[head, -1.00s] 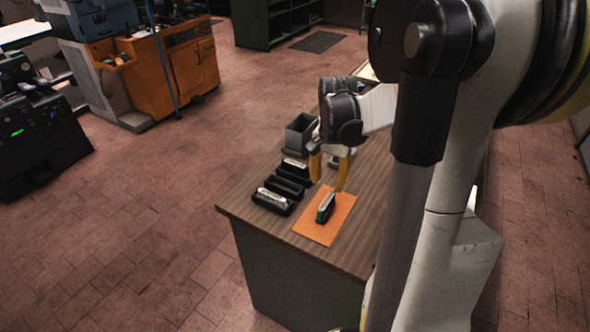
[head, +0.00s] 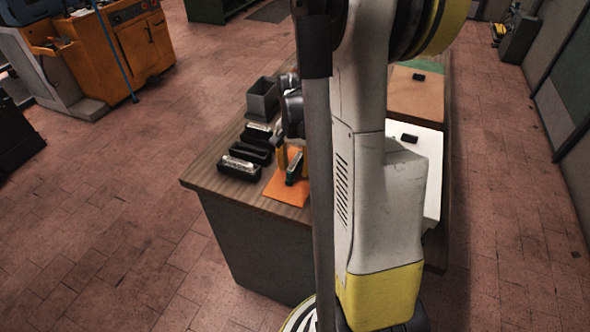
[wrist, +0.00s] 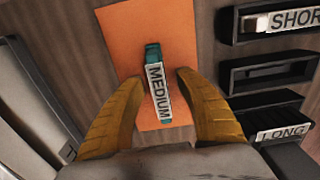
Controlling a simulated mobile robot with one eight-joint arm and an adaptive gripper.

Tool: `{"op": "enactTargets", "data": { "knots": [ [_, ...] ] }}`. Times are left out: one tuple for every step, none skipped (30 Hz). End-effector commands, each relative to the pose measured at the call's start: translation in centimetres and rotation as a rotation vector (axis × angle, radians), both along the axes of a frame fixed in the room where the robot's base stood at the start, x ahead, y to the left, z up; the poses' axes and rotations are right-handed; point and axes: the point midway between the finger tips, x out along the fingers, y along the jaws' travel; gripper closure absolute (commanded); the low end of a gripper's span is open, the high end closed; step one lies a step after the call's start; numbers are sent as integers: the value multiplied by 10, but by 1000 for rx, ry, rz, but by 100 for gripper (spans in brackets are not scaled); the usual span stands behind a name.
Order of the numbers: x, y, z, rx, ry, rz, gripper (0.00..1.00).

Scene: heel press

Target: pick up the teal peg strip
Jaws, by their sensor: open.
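The teal peg strip (wrist: 153,58) lies on an orange mat (wrist: 124,23), with a white label reading MEDIUM along it. In the head view the strip (head: 296,167) is partly hidden by my arm and gripper. My gripper (wrist: 158,108) has two yellow fingers, open, one on each side of the strip's near part in the wrist view. I see gaps between the fingers and the strip, and cannot tell the height between them. In the head view my gripper (head: 291,158) is right at the strip.
Black trays stand left of the mat (head: 284,190): one labelled SHORT (wrist: 245,23), an empty middle one (wrist: 268,72), and one labelled LONG (wrist: 258,134). A grey bin (head: 263,99) stands behind them. A white board (head: 432,200) and a brown board lie at the right.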

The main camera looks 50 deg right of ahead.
Motion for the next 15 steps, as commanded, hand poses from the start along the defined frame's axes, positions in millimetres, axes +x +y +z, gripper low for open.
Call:
{"op": "enactTargets", "data": {
  "knots": [
    [0,0,1,0,0,0,59],
    [0,0,1,0,0,0,59],
    [0,0,1,0,0,0,69],
    [0,0,1,0,0,0,78],
    [0,0,1,0,0,0,87],
    [0,0,1,0,0,0,100],
    [0,0,1,0,0,0,100],
    [0,0,1,0,0,0,100],
    [0,0,1,0,0,0,100],
    [0,0,1,0,0,0,100],
    [0,0,1,0,0,0,100],
    [0,0,1,0,0,0,100],
    [0,0,1,0,0,0,100],
    [0,0,1,0,0,0,100],
    [0,0,1,0,0,0,100]
  ]
}}
